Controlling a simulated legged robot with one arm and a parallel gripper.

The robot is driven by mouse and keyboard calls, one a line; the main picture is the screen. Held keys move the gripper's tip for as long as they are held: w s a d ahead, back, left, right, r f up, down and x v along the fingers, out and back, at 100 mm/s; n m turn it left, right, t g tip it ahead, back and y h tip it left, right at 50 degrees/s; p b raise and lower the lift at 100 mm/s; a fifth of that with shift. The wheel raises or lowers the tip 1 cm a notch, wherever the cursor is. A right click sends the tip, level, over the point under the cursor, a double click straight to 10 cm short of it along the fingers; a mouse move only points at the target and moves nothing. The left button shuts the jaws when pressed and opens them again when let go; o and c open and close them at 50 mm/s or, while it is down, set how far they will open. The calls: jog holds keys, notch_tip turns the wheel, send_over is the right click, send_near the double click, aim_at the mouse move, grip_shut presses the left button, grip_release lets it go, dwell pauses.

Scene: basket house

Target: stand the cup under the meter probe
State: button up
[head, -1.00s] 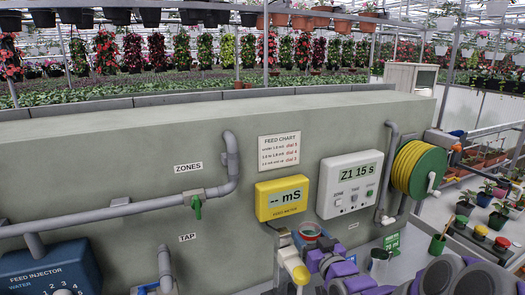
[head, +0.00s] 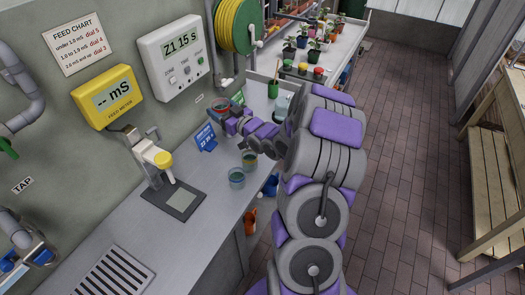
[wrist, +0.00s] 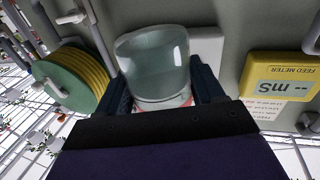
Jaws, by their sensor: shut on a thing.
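The clear cup (wrist: 153,62) sits between the two dark fingers of my gripper (wrist: 162,96) in the wrist view, with a red-and-white patch showing at its near end. In the head view my gripper (head: 226,112) is above the back of the counter, and the small held cup (head: 219,103) is partly hidden there. The meter probe (head: 162,160), white with a yellow part, hangs from a wall bracket left of my gripper. Below it is a dark base with a grey pad (head: 183,200), which looks bare. The yellow feed meter (head: 108,96) is on the wall.
A drain grate (head: 116,270) lies at lower left. A hose reel (head: 237,25) is on the wall.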

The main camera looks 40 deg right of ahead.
jog(key=s+d+f, duration=0.5)
jog(key=d+f, duration=0.5)
jog(key=d, duration=0.3)
jog(key=shift+s+d+f+m, duration=0.2)
jog(key=shift+d+f+m, duration=0.1)
jog(key=shift+d+f, duration=0.1)
notch_tip(320, 180, down, 8)
jog(key=shift+f+b, duration=0.1)
jog(key=shift+b, duration=0.8)
jog(key=shift+f, duration=0.65)
jog(key=shift+f, duration=0.25)
jog(key=o, duration=1.1)
